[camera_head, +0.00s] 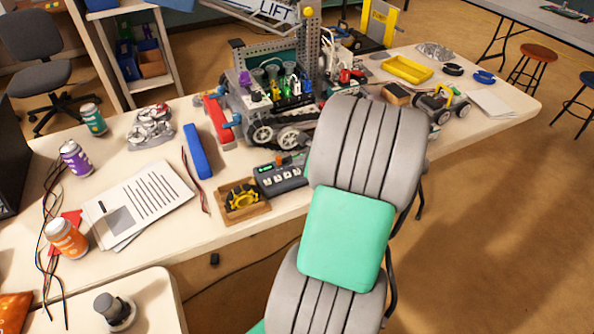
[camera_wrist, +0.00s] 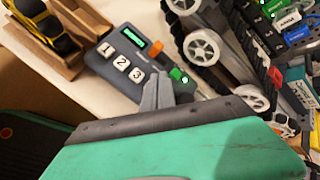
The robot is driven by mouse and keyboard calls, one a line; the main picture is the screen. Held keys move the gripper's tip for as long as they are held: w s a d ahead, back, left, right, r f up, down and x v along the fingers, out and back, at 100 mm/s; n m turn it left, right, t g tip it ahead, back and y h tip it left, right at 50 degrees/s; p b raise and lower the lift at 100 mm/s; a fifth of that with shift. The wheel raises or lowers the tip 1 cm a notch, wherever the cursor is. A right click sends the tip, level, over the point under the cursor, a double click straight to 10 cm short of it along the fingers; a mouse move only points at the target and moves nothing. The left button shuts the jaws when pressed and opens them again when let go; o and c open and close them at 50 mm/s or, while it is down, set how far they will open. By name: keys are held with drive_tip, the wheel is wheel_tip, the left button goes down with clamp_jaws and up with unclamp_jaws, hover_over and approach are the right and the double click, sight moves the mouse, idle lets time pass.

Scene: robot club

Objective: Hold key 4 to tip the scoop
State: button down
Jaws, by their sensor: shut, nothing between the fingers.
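The dark grey keypad (camera_head: 283,177) lies on the white table in front of the tracked robot (camera_head: 272,100). In the wrist view the keypad (camera_wrist: 117,57) shows white keys 1, 2 and 3, a lit green display, an orange knob and a green light beside my fingers. Key 4 is not visible there; my fingers cover that end of the key row. My gripper (camera_wrist: 158,92) is shut and empty, its tips over or on the keypad; I cannot tell whether they touch. In the head view my arm hides the gripper. I cannot make out the scoop clearly.
A wooden tray (camera_head: 245,212) holding a yellow and black item sits left of the keypad. A blue bar (camera_head: 197,152), papers (camera_head: 140,205) and cans are further left. The robot's wheels (camera_wrist: 202,47) stand close beside my fingers.

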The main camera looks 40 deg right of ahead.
sight(299, 173)
drive_tip(key=shift+f, duration=0.1)
idle(0.3)
drive_tip(key=shift+f, duration=0.3)
drive_tip(key=shift+f, duration=0.45)
idle(2.3)
idle(0.3)
drive_tip(key=shift+r+p, duration=0.75)
drive_tip(key=shift+r, duration=0.1)
wheel_tip(299, 173, up, 5)
drive_tip(key=p, duration=0.4)
drive_tip(key=shift+p, duration=0.4)
